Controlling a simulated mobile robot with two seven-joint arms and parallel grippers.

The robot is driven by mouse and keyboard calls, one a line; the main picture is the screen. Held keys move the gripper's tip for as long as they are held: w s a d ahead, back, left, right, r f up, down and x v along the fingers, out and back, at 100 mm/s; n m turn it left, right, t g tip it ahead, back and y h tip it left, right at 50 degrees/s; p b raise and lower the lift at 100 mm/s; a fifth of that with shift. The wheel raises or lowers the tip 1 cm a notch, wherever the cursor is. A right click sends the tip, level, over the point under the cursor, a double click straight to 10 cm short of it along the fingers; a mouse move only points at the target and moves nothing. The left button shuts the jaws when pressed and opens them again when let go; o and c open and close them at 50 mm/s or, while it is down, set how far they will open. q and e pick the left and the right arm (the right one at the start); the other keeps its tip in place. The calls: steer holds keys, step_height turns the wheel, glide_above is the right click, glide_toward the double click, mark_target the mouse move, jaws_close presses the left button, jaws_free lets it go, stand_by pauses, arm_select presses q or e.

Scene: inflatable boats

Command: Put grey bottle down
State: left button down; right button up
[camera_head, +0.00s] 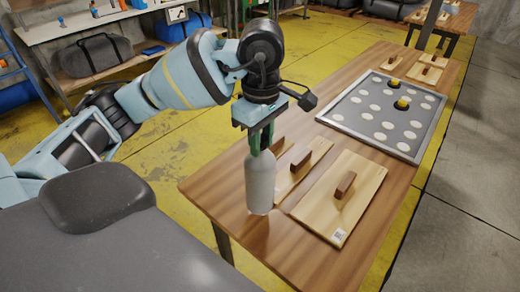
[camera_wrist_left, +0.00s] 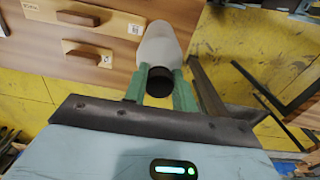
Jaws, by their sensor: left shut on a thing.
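The grey bottle (camera_head: 260,183) is upright over the near left part of the wooden table (camera_head: 375,216). My left gripper (camera_head: 261,140) is shut on the upper part of the bottle from above. In the left wrist view, the bottle (camera_wrist_left: 159,42) sits between the green fingers of the gripper (camera_wrist_left: 160,85), with its dark cap toward the camera. The bottle's base looks at or just above the table top; I cannot tell whether it touches. My right gripper is not in view.
Wooden boards with handles (camera_head: 345,198) lie just right of the bottle. A shelf with bags (camera_head: 103,48) stands at the back left. Bare table shows in front of the bottle.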

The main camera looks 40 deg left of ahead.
arm_select(q)
steer(key=f, duration=0.3)
steer(key=shift+a+f, duration=0.2)
steer(key=shift+f, duration=0.05)
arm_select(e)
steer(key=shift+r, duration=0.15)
arm_select(q)
steer(key=shift+f, duration=0.1)
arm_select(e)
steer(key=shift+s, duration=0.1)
arm_select(q)
steer(key=c, duration=1.1)
jaws_free()
step_height(320, 180, up, 12)
steer(key=shift+f+p, duration=0.1)
steer(key=shift+p, duration=0.75)
steer(key=shift+r, duration=0.2)
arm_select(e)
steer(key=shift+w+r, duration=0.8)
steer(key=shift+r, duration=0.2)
